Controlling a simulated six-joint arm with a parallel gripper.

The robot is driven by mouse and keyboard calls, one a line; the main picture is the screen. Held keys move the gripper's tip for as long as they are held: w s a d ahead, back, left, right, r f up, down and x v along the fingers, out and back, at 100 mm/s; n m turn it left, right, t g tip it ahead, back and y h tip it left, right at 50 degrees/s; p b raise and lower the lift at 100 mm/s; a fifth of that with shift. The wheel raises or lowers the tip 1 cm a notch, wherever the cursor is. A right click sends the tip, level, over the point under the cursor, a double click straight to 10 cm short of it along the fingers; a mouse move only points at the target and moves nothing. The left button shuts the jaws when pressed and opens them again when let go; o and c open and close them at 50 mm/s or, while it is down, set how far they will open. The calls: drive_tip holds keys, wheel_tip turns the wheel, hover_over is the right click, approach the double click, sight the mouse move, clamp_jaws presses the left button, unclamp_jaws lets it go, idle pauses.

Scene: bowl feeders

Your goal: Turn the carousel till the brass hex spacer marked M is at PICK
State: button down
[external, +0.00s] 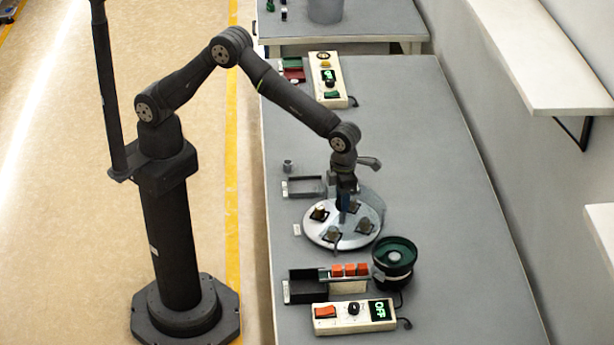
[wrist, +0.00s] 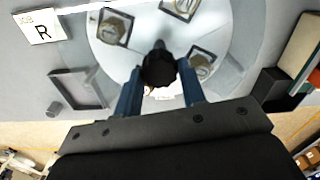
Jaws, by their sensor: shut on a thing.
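The carousel (external: 312,227) is a pale round disc on the bench, also seen in the wrist view (wrist: 143,18). My gripper (external: 346,206) is over its middle. In the wrist view, the blue fingers of my gripper (wrist: 160,78) are shut on a black knob (wrist: 160,64) at the disc's centre. A brass spacer (external: 320,213) sits on the disc's left side. Grey-brown spacers sit at the front (external: 334,233) and right (external: 363,226). In the wrist view, spacers show at upper left (wrist: 112,28) and right (wrist: 203,66). Their letters and the PICK mark are not readable.
An empty dark tray (external: 305,187) and a small grey cylinder (external: 287,166) stand behind the carousel. In front are a black bowl feeder (external: 394,258), orange blocks (external: 350,270) and a control box reading OFF (external: 352,316). A card marked R (wrist: 40,27) shows in the wrist view.

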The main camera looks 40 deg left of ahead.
drive_tip(key=shift+r+m, duration=0.1)
drive_tip(key=shift+m, duration=3.3)
drive_tip(key=c, duration=0.9)
unclamp_jaws()
drive_tip(key=shift+r, duration=0.1)
wheel_tip(320, 180, up, 17)
drive_tip(key=shift+r, duration=0.1)
